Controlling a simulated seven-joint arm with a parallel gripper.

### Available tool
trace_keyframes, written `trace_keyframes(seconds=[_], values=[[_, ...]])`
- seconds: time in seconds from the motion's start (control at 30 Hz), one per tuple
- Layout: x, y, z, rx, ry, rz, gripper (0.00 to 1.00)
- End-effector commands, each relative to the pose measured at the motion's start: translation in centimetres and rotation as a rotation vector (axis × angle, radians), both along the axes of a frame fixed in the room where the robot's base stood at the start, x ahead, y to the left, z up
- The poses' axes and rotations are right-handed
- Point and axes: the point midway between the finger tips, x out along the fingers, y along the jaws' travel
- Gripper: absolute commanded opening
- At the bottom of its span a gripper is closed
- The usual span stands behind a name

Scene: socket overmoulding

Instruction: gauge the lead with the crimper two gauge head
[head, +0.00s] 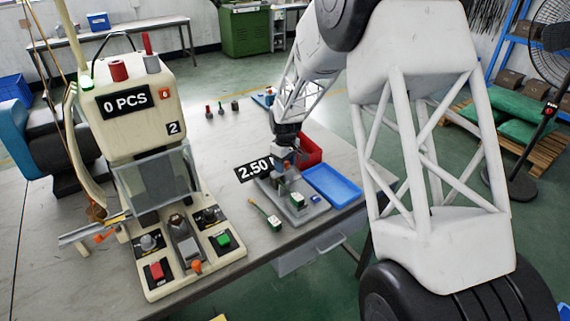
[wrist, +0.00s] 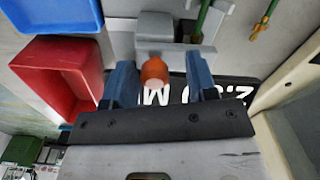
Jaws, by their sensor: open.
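The gauge (head: 292,205) is a grey fixture on the table with a black display (head: 254,169) reading 2.50. In the wrist view its grey body (wrist: 165,45) carries an orange, round-ended knob (wrist: 154,74). My gripper (head: 287,150) is above the gauge; in the wrist view its two blue fingers (wrist: 160,82) are open on either side of the knob, with gaps visible. A green lead (head: 266,215) lies on the table left of the gauge, and shows at the top right of the wrist view (wrist: 264,20). Another green piece (wrist: 200,20) runs to the gauge body.
Crimper two (head: 140,110), a cream machine marked 2 and showing 0 PCS, stands on the left with buttons at its front. A blue tray (head: 332,186) and a red bin (head: 309,150) sit right of and behind the gauge.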

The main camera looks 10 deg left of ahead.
Motion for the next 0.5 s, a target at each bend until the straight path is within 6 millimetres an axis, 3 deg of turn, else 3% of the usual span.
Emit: trace_keyframes(seconds=[0.27, 0.5], values=[[0.1, 0.0, 1.9, 0.002, -0.003, 0.000, 0.52], [0.0, 0.0, 4.9, 0.001, -0.002, 0.000, 0.52]])
